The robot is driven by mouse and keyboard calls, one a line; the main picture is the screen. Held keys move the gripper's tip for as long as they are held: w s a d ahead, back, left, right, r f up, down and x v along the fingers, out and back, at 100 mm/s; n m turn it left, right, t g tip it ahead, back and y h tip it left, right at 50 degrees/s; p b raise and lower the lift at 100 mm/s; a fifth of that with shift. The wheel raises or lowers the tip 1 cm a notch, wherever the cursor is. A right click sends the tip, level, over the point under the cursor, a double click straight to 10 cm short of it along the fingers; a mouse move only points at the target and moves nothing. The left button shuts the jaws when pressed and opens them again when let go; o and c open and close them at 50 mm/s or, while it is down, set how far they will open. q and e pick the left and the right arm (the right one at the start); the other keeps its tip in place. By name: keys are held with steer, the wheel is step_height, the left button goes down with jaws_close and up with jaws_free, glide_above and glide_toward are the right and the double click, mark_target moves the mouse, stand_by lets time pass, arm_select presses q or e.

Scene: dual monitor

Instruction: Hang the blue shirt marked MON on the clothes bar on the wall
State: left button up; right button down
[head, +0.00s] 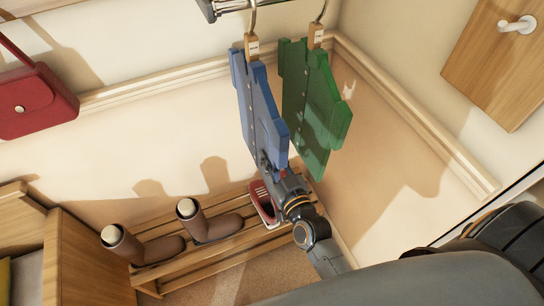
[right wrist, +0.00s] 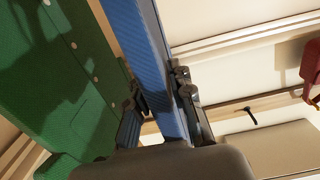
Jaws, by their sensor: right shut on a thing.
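The blue shirt (head: 258,105) hangs upright, edge-on, below the metal clothes bar (head: 232,5) at the top of the head view. Its hanger hook (head: 253,18) rises beside the bar's visible part; its top is cut off, so I cannot tell if it rests on the bar. The tag (head: 252,46) is too small to read. My right gripper (head: 268,162) is shut on the shirt's lower end. In the right wrist view, the fingers (right wrist: 160,92) lie on both sides of the blue shirt (right wrist: 160,40). My left gripper is not in view.
A green shirt (head: 313,110) hangs close to the right of the blue one. A red bag (head: 35,102) hangs at left. Below are a wooden shoe rack (head: 222,262) with brown boots (head: 207,222) and a red shoe (head: 262,203). A wooden panel with a white knob (head: 517,26) is at right.

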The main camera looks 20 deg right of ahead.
steer(key=c, duration=1.1)
jaws_free()
steer(key=shift+s, duration=0.1)
steer(key=s, duration=1.1)
steer(key=shift+s+d+r, duration=0.15)
steer(key=shift+s+d, duration=0.05)
steer(key=shift+s, duration=0.2)
